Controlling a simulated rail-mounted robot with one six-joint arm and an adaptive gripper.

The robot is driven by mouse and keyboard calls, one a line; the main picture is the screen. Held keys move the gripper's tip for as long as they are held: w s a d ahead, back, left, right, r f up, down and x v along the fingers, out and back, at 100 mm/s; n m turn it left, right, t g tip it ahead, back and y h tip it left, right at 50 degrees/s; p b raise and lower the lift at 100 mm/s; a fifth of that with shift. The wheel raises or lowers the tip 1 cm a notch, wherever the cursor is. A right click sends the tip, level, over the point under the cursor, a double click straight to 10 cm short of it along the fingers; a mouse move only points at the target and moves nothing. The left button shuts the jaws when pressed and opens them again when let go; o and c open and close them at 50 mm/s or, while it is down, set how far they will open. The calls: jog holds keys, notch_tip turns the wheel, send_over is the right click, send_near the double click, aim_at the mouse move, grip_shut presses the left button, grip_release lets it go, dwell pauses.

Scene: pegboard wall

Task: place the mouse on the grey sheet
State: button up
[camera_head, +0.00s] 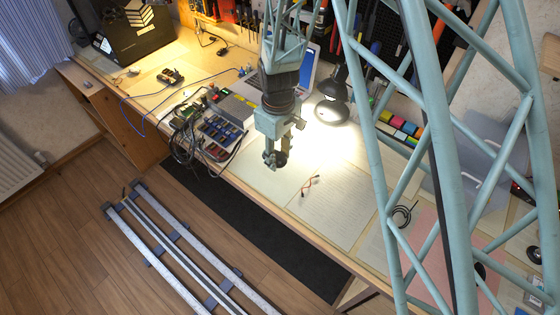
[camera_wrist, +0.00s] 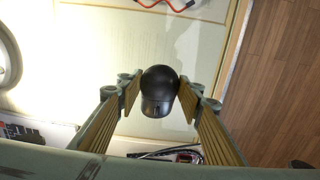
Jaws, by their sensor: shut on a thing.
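My gripper (camera_head: 275,160) is above the front part of the workbench, left of an orange wire. It is shut on a black mouse (camera_wrist: 158,80), whose dark rounded body sits between both fingertips in the wrist view. In the head view the mouse (camera_head: 283,157) is a small dark shape, partly hidden by the fingers. A flat grey sheet (camera_head: 482,150) lies at the right of the bench, partly behind my blue-green lattice structure.
The orange wire (camera_head: 310,185) lies on pale sheets. A black cable coil (camera_head: 403,214) and a pink sheet (camera_head: 425,255) are to the right. A lamp (camera_head: 332,108) and laptop (camera_head: 305,72) stand behind. A component tray with cables (camera_head: 222,132) is left.

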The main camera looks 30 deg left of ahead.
aim_at(280, 161)
jog(key=shift+w, duration=0.15)
jog(key=shift+w, duration=0.45)
jog(key=shift+f+b, duration=0.3)
jog(key=shift+f, duration=1.5)
jog(key=shift+f, duration=0.15)
jog(key=o, duration=0.9)
jog(key=shift+c, duration=0.2)
jog(key=shift+r+p, duration=0.65)
jog(key=shift+r, duration=5.5)
